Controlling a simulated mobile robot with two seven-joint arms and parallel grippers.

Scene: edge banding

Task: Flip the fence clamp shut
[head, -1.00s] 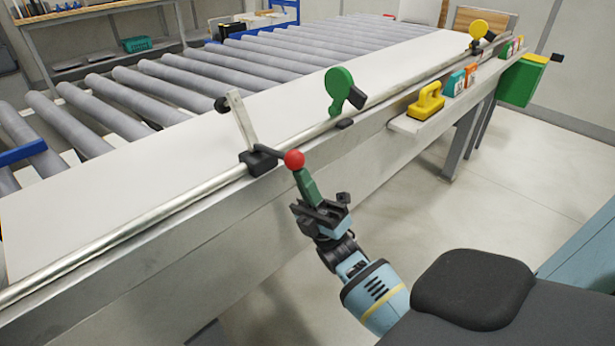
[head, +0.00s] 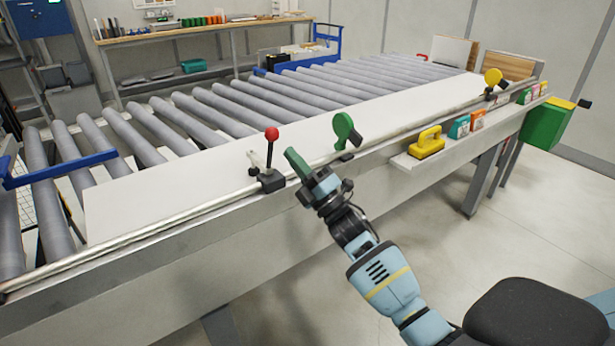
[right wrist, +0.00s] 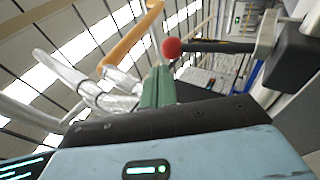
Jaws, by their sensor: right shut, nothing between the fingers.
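The fence clamp (head: 271,182) is a black block on the silvery fence rail. Its dark lever stands nearly upright, with a red ball (head: 272,133) on top. A short pale arm (head: 254,160) leans up to the left of the lever. My right gripper (head: 296,160), with green fingers, is shut and empty, just right of the clamp and apart from the lever. In the right wrist view the green fingers (right wrist: 157,88) are together, the red ball (right wrist: 172,48) shows beyond their tips and the lever runs right to the clamp. My left gripper is out of view.
A green disc stop (head: 343,125) stands on the rail close right of my gripper, with a yellow one (head: 493,77) farther along. The white panel (head: 150,197) behind the rail is clear.

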